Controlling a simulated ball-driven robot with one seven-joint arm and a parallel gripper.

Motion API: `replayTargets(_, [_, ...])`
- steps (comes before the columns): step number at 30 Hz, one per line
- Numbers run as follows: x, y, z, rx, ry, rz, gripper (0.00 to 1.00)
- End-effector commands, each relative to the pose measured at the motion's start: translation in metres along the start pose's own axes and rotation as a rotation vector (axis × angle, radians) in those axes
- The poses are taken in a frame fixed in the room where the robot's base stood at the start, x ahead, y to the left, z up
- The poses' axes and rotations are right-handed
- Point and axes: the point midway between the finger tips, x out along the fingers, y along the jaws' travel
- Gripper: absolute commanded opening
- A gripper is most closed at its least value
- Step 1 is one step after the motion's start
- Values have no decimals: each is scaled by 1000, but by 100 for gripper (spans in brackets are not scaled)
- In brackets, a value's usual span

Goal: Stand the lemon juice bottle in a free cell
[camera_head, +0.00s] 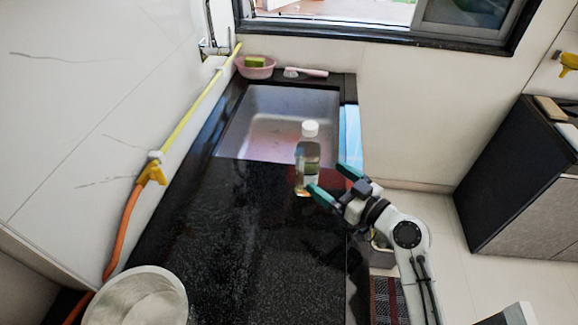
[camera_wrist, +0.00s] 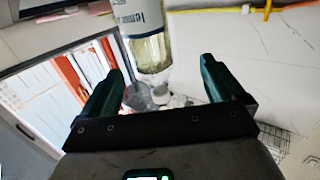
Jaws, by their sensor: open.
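The lemon juice bottle (camera_head: 308,155) is clear with a white cap and pale liquid. It stands upright on the black counter (camera_head: 235,235), by the near edge of the sink. My gripper (camera_head: 329,180) is open, at the bottle's lower right, with one fingertip overlapping its base in the head view. I cannot make out any cells in either view.
The sink (camera_head: 270,115) lies behind the bottle. A pink bowl with a sponge (camera_head: 256,68) and a brush (camera_head: 305,72) sit at the back. A metal basin (camera_head: 135,298) is at the front left. A grey container (camera_head: 382,257) is partly hidden below my arm.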

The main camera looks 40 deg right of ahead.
Motion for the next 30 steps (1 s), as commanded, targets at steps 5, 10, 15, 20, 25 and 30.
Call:
replayTargets(5, [7,19,-9,-2,64,52,96])
replayTargets(10, [33,20,-13,-3,66,52,96])
replayTargets(15, [51,19,-13,-5,65,52,96])
replayTargets(20, [61,18,-15,-5,64,50,96])
replayTargets(25, [86,19,-20,-5,63,50,96])
replayTargets(30, [104,20,-18,-4,64,50,96])
